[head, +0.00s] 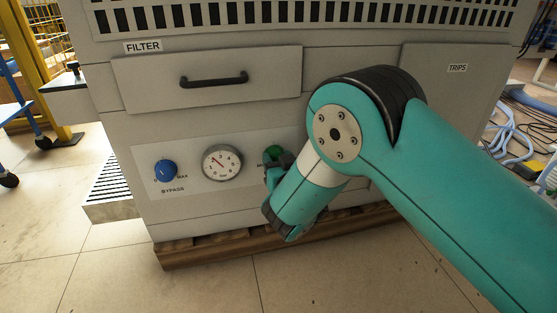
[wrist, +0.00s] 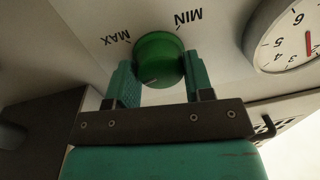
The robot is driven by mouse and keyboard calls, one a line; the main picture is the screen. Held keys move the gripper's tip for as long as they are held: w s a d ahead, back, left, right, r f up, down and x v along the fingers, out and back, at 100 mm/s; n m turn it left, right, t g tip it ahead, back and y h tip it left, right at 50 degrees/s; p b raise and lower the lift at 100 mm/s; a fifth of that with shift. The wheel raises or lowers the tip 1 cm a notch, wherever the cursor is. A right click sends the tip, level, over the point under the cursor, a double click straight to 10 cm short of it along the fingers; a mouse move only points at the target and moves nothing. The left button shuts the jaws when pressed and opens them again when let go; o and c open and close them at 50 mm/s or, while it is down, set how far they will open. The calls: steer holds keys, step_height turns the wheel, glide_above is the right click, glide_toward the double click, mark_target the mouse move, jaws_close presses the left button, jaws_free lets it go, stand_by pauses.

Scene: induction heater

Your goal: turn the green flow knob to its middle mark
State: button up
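The green flow knob (wrist: 158,52) is on the heater's light front panel, between MAX on the left and MIN on the right, both upside down in the wrist view. A short pale mark shows low on its face, slightly left of centre, on the side away from the labels. In the head view the knob (head: 272,152) shows just above my gripper (head: 273,168), partly covered. In the wrist view my gripper (wrist: 160,68) has one green finger on each side of the knob, and both look to be touching it.
A round gauge (head: 221,162) with a red needle sits left of the knob in the head view. A blue bypass knob (head: 164,169) is further left. The filter drawer (head: 210,85) with a dark handle is above. A wooden pallet (head: 200,248) lies under the cabinet.

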steer(key=shift+n+p, duration=0.3)
steer(key=shift+n, duration=0.1)
steer(key=n+p, duration=0.1)
steer(key=n, duration=0.1)
steer(key=shift+s+r+n+p, duration=0.1)
steer(key=shift+r+n+p, duration=0.1)
steer(key=shift+n+p, duration=0.15)
steer(key=n+p, duration=0.2)
steer(key=n, duration=0.1)
steer(key=shift+a+n, duration=0.1)
steer(key=shift+n, duration=0.15)
steer(key=n+p, duration=0.3)
steer(key=n, duration=0.1)
steer(key=shift+a+g+h, duration=0.1)
steer(key=shift+g+h, duration=0.2)
steer(key=shift+h, duration=0.1)
steer(key=shift+f+n+p, duration=0.1)
steer(key=shift+n+p, duration=0.9)
steer(key=shift+n, duration=0.5)
steer(key=o, duration=0.9)
steer(key=shift+h, duration=0.3)
